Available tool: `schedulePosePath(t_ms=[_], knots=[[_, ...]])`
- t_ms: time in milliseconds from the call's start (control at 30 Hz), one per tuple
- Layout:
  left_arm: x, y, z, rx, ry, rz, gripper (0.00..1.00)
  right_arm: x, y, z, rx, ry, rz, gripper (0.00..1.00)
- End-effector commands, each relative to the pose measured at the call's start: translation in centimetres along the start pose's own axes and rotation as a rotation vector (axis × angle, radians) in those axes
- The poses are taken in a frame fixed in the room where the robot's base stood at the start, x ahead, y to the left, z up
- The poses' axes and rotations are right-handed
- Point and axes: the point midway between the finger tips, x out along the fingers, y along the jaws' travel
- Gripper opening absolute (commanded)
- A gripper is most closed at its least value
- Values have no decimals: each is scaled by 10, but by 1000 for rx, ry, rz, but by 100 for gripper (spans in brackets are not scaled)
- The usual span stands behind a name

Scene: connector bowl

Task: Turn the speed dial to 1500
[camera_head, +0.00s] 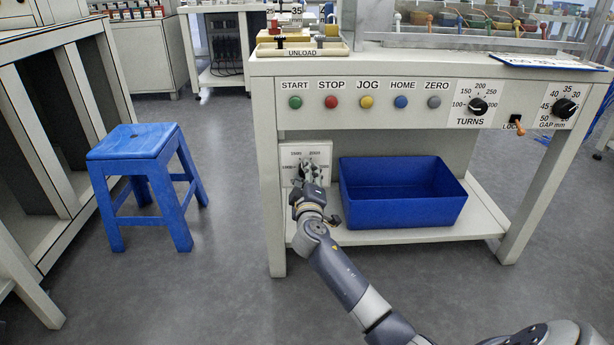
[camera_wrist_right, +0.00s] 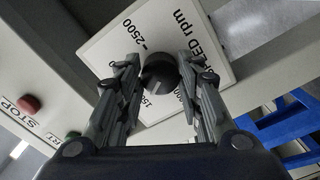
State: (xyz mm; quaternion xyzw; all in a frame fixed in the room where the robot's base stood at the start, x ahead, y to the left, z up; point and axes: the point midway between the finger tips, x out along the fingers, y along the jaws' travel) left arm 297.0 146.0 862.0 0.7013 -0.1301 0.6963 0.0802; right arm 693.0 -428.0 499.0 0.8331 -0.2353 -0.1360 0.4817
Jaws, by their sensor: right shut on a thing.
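The speed dial is a black round knob (camera_wrist_right: 160,72) on a white panel marked "rpm" in the right wrist view. In the head view its panel (camera_head: 294,158) is on the low left of the machine, and the dial is hidden behind my right gripper (camera_head: 312,172). In the right wrist view my right gripper (camera_wrist_right: 159,75) is shut on the dial, one finger on each side. "2500" and part of "SPEED rpm" can be read; other marks are partly covered by the fingers. I cannot tell which mark the dial points to. My left gripper is not in view.
A blue bin (camera_head: 402,205) stands on the shelf just right of the panel. Above is a row of buttons, with a turns dial (camera_head: 478,105) and a gap dial (camera_head: 565,108). A blue stool (camera_head: 133,142) stands on the floor at left.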

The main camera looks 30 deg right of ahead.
Motion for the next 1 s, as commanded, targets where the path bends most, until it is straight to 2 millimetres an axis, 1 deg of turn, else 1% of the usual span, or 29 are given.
schedulePosePath(t_ms=[167, 200, 233, 267, 567, 667, 767, 867, 1000], knots=[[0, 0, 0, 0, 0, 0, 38, 0, -1, -2, 1, 4, -1, 10], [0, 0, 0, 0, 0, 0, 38, 0, -1, -2, 2, 4, -1, 43], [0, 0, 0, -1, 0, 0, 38, 0, -1, -1, 2, 3, -1, 49], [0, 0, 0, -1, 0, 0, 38, 0, -1, -1, 2, 3, -1, 54], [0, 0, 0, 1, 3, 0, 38, 0, 0, 0, 2, 1, 0, 54], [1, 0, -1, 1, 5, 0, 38, -3, 0, -1, 2, 1, -1, 54], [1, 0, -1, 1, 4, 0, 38, -12, -2, 0, 2, 1, -2, 54], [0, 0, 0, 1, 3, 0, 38, -27, -2, 0, 3, 2, -2, 54], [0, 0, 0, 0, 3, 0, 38, -55, -2, 0, 3, 2, -3, 54]])
